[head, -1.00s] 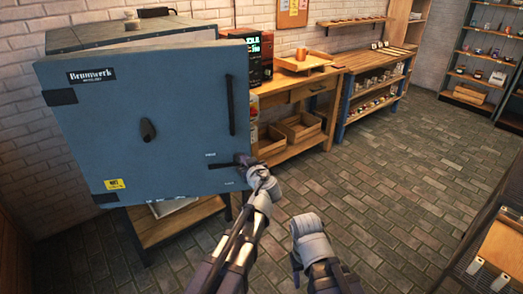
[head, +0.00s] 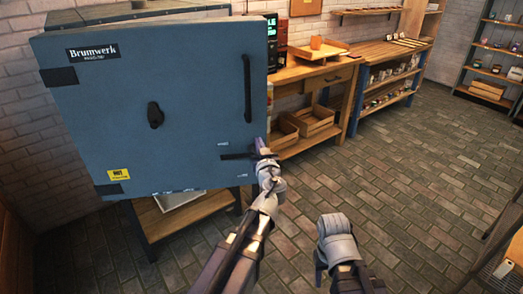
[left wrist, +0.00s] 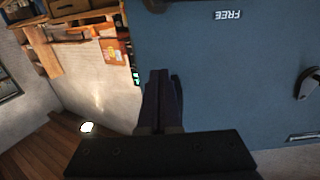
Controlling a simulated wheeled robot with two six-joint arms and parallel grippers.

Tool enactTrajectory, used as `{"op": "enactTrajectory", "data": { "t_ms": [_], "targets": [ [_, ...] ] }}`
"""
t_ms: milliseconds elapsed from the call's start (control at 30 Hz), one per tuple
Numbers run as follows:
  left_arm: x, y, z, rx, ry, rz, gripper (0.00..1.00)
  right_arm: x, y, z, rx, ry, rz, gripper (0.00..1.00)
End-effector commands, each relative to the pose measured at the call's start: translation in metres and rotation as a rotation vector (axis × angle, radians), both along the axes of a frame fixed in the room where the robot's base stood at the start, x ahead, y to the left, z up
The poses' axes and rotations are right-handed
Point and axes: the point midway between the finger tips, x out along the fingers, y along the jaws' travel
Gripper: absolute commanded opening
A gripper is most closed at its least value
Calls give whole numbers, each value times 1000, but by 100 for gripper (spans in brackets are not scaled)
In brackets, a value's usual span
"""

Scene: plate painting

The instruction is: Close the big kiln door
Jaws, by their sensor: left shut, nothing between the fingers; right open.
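The big kiln's blue door (head: 190,110) fills the left of the head view, with hinges on its left side. Its right edge reaches past the kiln body (head: 140,16) behind it, so it looks ajar; the gap is hidden. A black upright handle (head: 247,88) and a dark latch lever (head: 236,156) are on its right side. My left gripper (head: 262,147) is shut and empty at the door's lower right edge, by the lever's end. In the left wrist view its fingers (left wrist: 160,85) overlap the door's edge; contact is unclear. My right gripper (head: 319,275) is open, low at the centre, mostly hidden.
A wooden workbench (head: 305,72) with crates (head: 312,121) beneath stands right of the kiln. A lit controller box (head: 271,35) is behind the door's edge. The kiln stand (head: 215,203) is below the door. The brick floor (head: 410,165) at right is clear.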

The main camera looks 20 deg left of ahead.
Motion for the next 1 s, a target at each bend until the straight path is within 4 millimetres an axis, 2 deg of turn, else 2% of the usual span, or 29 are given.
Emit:
{"op": "enactTrajectory", "data": {
  "t_ms": [33,100,400,600,933,1000],
  "targets": [
    [15,5,0,0,0,1,0,0,0,0,0,0,0,50],
    [27,11,0,0,0,2,0,0,0,0,0,0,0,50],
    [62,29,0,0,0,0,0,0,0,0,0,0,0,50],
    [68,33,0,0,0,-1,0,0,0,0,0,0,0,50],
    [69,33,0,0,0,-1,0,0,0,0,0,0,0,50],
    [74,35,0,0,0,5,0,0,0,0,0,0,0,50]
  ]
}}
